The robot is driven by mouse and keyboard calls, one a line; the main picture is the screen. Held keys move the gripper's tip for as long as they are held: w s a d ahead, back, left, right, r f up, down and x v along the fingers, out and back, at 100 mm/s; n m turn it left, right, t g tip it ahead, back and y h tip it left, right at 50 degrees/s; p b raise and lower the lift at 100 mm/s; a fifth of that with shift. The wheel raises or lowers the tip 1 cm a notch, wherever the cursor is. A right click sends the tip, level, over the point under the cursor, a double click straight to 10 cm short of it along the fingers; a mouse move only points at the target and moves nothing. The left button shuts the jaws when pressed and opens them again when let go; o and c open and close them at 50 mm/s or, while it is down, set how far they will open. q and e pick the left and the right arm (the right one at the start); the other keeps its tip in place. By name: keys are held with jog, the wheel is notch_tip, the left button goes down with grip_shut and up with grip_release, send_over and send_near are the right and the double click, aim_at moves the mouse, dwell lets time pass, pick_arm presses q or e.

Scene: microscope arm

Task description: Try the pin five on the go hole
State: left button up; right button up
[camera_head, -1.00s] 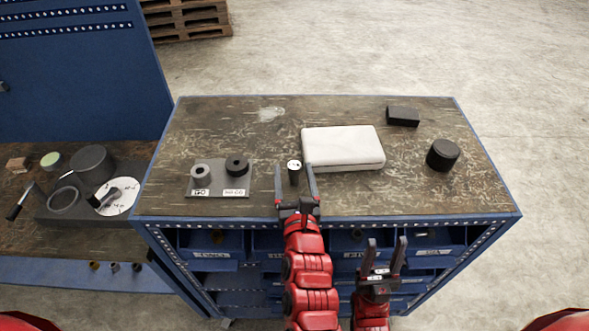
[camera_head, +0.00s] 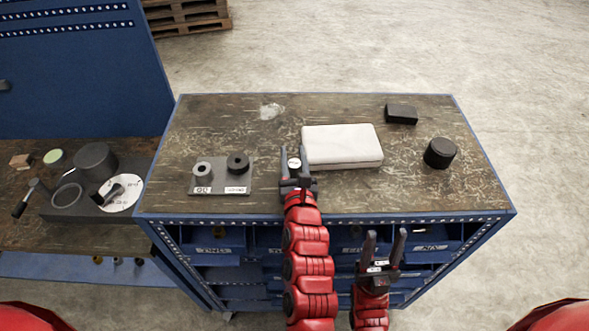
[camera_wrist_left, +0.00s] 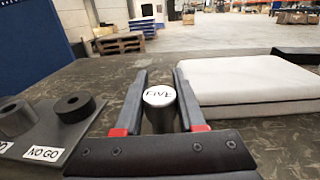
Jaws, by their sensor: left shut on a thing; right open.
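The pin five (camera_head: 294,163) is a dark cylinder with a white top; in the left wrist view the pin (camera_wrist_left: 159,97) reads "FIVE". It stands upright at the white case's left. My left gripper (camera_head: 293,160) is shut on it, one finger on each side. The gauge plate (camera_head: 220,180) lies to the left. It carries the grey go ring (camera_head: 202,172) behind the GO label and the black no-go ring (camera_head: 238,162) behind the NO GO label. Both rings also show in the left wrist view, the no-go ring (camera_wrist_left: 75,106) nearer the pin. My right gripper (camera_head: 384,250) is open and empty before the cabinet.
The white case (camera_head: 342,146) lies close right of the pin. A black block (camera_head: 401,113) and a black cylinder (camera_head: 440,153) are further right. The worktop between plate and pin is clear. Open blue bins (camera_head: 212,245) are below the front edge.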

pick_arm(q)
grip_shut()
jog(key=shift+r, duration=0.1)
